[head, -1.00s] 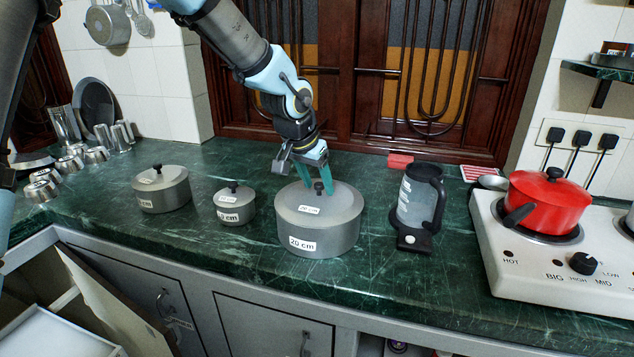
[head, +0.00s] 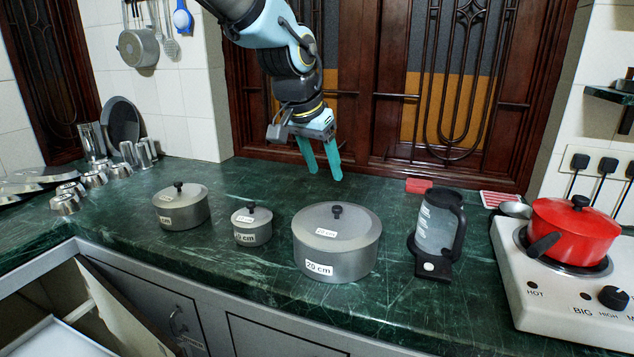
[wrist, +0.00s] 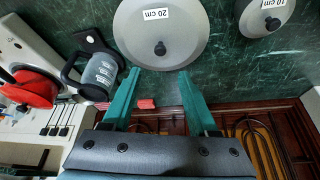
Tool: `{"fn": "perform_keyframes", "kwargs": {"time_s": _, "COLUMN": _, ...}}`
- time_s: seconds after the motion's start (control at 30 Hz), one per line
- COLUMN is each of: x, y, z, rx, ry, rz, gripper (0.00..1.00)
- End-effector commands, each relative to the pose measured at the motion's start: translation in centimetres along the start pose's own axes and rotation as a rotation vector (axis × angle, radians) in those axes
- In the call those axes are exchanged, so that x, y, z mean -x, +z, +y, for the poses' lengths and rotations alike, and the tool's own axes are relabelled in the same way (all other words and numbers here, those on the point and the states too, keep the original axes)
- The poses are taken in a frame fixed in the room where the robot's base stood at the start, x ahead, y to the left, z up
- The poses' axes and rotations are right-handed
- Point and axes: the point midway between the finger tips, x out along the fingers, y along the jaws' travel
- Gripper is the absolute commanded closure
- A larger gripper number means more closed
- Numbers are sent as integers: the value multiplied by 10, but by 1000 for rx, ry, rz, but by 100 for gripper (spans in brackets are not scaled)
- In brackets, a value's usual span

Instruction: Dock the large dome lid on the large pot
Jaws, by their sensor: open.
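The large grey pot (head: 338,262), labelled 20 cm, stands on the green counter. The large dome lid (head: 345,218) with its black knob lies on top of it and looks level and seated on the rim. The lid also shows in the wrist view (wrist: 185,35), with its knob just beyond my fingertips. My gripper (head: 324,175) is open and empty, above and behind the lid, with its teal fingers apart and clear of the knob.
Two smaller lidded pots, a medium one (head: 181,210) and a small one (head: 252,228), stand to the left. A clear jug (head: 436,232) stands close on the right. A red pot (head: 573,232) sits on the white stove (head: 560,300). Bare counter separates the pots.

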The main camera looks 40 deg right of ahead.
Motion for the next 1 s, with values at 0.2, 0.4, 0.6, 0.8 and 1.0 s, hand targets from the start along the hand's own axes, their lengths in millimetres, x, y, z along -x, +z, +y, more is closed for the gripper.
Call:
{"fn": "perform_keyframes", "kwargs": {"time_s": 0.2, "x": 4, "y": 0, "z": 0, "rx": 0, "ry": 0, "rz": 0, "gripper": 41}}
{"fn": "perform_keyframes", "kwargs": {"time_s": 0.4, "x": 2, "y": 17, "z": -22, "rx": 47, "ry": -24, "rz": -19, "gripper": 41}}
{"fn": "perform_keyframes", "kwargs": {"time_s": 0.6, "x": 8, "y": 130, "z": -122, "rx": 340, "ry": -144, "rz": -114, "gripper": 41}}
{"fn": "perform_keyframes", "kwargs": {"time_s": 0.8, "x": 38, "y": 294, "z": -185, "rx": 762, "ry": -262, "rz": -205, "gripper": 41}}
{"fn": "perform_keyframes", "kwargs": {"time_s": 1.0, "x": 60, "y": 400, "z": -181, "rx": 1071, "ry": -316, "rz": -240, "gripper": 41}}
